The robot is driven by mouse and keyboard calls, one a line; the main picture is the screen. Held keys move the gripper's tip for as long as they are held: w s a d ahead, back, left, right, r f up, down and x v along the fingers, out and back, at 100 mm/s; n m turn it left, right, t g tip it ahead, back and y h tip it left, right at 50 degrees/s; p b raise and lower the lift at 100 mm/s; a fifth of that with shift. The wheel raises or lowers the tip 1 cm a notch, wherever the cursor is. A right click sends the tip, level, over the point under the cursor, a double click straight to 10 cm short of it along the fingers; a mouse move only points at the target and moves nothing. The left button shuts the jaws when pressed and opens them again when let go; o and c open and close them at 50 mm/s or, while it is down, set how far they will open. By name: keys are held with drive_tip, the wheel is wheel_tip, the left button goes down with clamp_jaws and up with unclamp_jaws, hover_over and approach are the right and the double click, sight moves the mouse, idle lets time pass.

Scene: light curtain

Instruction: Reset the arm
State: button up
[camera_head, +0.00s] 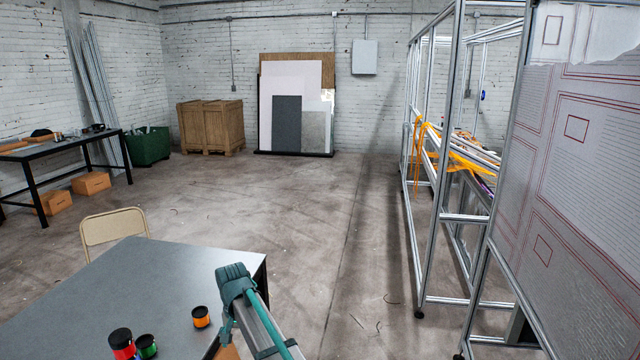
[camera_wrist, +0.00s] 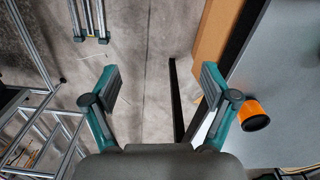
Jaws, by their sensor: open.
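My gripper (camera_wrist: 160,84) shows in the wrist view with its two teal and grey fingers spread wide apart. The right finger is near the edge of the grey table (camera_wrist: 290,75). In the head view, a teal and grey part of my arm rises beside the table's right side; the fingers cannot be made out clearly there.
The table (camera_head: 130,290) holds an orange jar (camera_head: 201,317), a green jar (camera_head: 148,347) and a red jar (camera_head: 122,345). The orange jar (camera_wrist: 254,114) appears close beside my right finger in the wrist view. A metal frame (camera_head: 424,200) stands right. The middle floor is clear.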

drive_tip(key=s+d+f, duration=0.6)
drive_tip(key=d, duration=0.7)
drive_tip(key=s+d+f, duration=0.6)
drive_tip(key=d+f, duration=0.1)
drive_tip(key=d, duration=0.6)
drive_tip(key=s+d+f, duration=0.5)
drive_tip(key=d+f, duration=0.1)
drive_tip(key=d, duration=0.7)
drive_tip(key=s+f+g+b, duration=0.2)
drive_tip(key=s+f+g, duration=0.1)
drive_tip(key=s+f, duration=0.9)
drive_tip(key=s+f+g+b, duration=0.3)
drive_tip(key=s+f, duration=0.9)
drive_tip(key=s, duration=0.5)
drive_tip(key=shift+s+d+g, duration=0.15)
drive_tip(key=shift+s+g, duration=0.25)
